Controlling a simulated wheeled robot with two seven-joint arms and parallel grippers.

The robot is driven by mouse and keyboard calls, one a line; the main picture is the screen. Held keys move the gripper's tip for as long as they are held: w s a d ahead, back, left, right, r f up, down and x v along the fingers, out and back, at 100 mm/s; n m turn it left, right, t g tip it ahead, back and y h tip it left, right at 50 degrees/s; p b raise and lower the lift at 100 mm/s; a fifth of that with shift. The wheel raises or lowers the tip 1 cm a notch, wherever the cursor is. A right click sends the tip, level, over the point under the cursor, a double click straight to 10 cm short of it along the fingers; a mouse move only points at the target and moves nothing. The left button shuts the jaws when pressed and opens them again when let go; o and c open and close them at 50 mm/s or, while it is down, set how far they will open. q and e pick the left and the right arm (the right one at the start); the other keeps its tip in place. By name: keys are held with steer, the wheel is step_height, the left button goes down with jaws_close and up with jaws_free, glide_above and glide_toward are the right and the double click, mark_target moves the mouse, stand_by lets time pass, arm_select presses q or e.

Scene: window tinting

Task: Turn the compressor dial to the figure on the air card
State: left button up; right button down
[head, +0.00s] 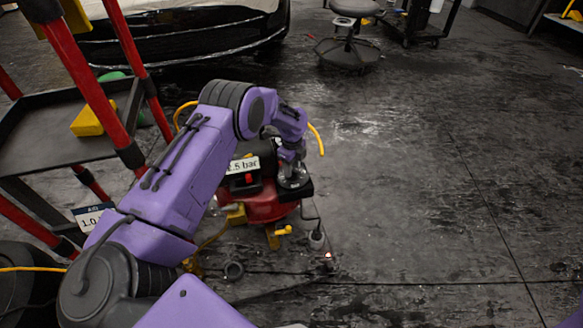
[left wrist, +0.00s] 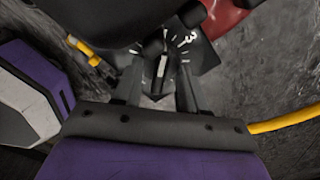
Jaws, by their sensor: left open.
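The red compressor (head: 264,207) stands on the floor in the head view, partly behind my left arm. Its plate reads ".5 bar" (head: 243,165), with the start of the figure hidden by the arm. My left gripper (head: 292,178) points down over the dial at the compressor's right side. In the left wrist view its fingers (left wrist: 160,95) are open, either side of the dark knob with a white line (left wrist: 162,66); contact cannot be told. The dial face (left wrist: 203,52) shows a "3" and white ticks. The air card (head: 92,217) reads "AIR" and "1.0", its right end covered.
A black cart with red posts (head: 95,85) stands at left, with a yellow block (head: 95,118) on it. A stool (head: 347,45) is at the back. A hose and cable lie near the compressor. The floor at right is clear.

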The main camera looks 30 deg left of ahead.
arm_select(q)
jaws_close()
steer(key=n+p, duration=0.1)
steer(key=n, duration=0.2)
steer(key=shift+r, duration=0.1)
steer(key=shift+d+n+p, duration=0.1)
steer(key=shift+n+p, duration=0.25)
steer(key=shift+n, duration=1.95)
jaws_free()
